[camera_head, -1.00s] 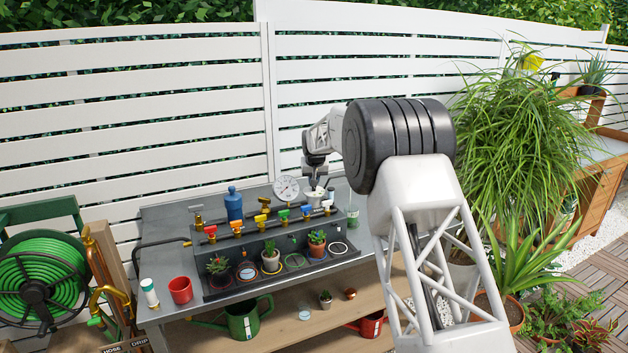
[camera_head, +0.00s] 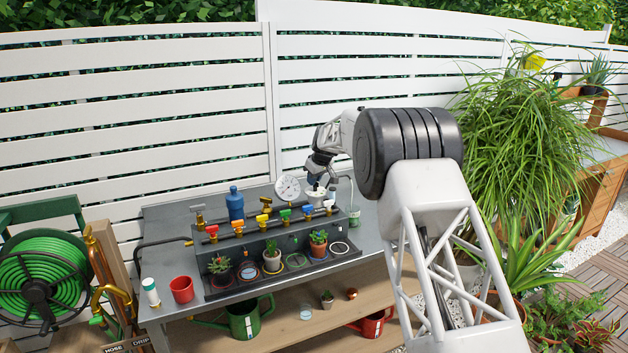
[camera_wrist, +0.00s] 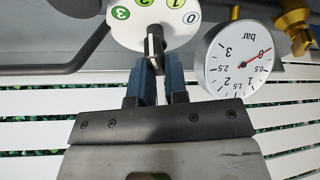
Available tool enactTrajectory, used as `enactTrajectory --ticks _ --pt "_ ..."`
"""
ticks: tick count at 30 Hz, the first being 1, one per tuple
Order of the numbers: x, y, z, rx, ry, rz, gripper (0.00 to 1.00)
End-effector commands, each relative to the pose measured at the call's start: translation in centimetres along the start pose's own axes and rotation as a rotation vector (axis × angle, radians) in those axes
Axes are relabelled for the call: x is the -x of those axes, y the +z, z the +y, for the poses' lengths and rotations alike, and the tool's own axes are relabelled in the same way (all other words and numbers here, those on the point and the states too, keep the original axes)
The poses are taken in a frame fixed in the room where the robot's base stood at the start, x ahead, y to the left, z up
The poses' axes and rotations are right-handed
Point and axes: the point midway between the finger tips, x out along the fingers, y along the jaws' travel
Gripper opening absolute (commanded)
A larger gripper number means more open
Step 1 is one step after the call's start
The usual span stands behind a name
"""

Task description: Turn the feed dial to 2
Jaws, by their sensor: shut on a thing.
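The feed dial is a white disc (camera_wrist: 125,32) at the top of the wrist view, with 0, 1, 2 and 3 around its rim; 3 is in a green patch. Its grey and black handle (camera_wrist: 155,42) stands between the blue fingers of my gripper (camera_wrist: 156,68), which are shut on it. The fingers and handle cover part of the disc, and I cannot tell which number it points to. In the head view, my gripper (camera_head: 322,181) is at the right end of the pipe, over the small white dial (camera_head: 315,194).
A round pressure gauge (camera_wrist: 240,60) stands close to the right of my fingers; its red needle is near 0. It also shows in the head view (camera_head: 288,187). A pipe with several coloured valves, a blue bottle (camera_head: 235,203) and potted plants (camera_head: 272,258) are left of my gripper.

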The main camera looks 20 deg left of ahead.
Motion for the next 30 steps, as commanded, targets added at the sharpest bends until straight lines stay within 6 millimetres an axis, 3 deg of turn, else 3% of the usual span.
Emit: enactTrajectory --ticks 13,14,18,30 --pt "0.12 -0.09 0.02 0.011 -0.004 0.002 0.00" --pt "0.12 -0.09 0.03 0.011 -0.004 0.002 0.17" --pt "0.09 -0.07 0.01 0.011 -0.004 0.001 0.38" --pt "0.34 -0.03 0.00 0.011 -0.004 0.000 0.39"
